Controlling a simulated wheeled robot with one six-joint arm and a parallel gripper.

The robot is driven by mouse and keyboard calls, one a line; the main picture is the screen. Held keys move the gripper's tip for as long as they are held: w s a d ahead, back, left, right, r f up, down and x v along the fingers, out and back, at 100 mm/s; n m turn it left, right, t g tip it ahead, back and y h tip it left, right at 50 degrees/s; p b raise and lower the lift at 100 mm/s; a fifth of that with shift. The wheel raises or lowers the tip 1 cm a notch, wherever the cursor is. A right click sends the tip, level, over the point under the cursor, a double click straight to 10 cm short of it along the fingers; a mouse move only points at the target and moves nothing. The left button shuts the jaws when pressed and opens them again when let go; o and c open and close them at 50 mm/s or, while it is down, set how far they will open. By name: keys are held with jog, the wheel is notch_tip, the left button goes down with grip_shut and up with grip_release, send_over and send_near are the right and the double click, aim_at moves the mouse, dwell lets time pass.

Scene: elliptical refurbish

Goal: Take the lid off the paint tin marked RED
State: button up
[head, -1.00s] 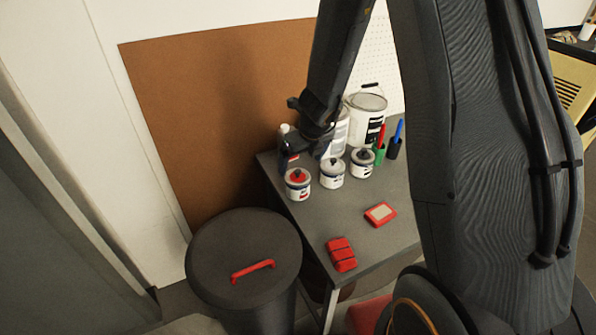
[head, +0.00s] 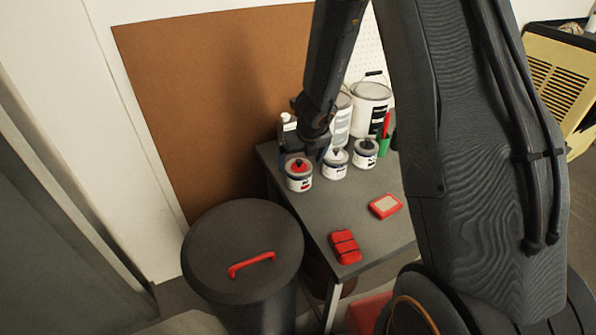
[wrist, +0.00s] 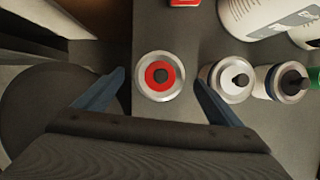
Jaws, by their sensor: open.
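The tin with the red lid centre (head: 299,175) stands upright at the near-left edge of the grey table, lid on, with a dark knob on top. In the wrist view the red-centred tin (wrist: 158,61) shows from above, between the fingers. My gripper (wrist: 159,75) is open, one blue finger on each side of this tin, with nothing held. In the head view my gripper (head: 312,142) hangs just above and behind the tin, partly hidden by my wrist. The label's wording is too small to read.
A lidded bin (head: 215,245) is front left. A red block (head: 344,247) lies nearer.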

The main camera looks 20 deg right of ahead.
aim_at(300, 169)
jog(key=shift+w+f, duration=0.2)
jog(key=shift+f, duration=0.3)
jog(key=c, duration=1.1)
jog(key=shift+r, duration=0.2)
notch_tip(300, 169, up, 10)
jog(key=p, duration=1.3)
jog(key=shift+s+a+f, duration=0.1)
jog(key=shift+f, duration=0.05)
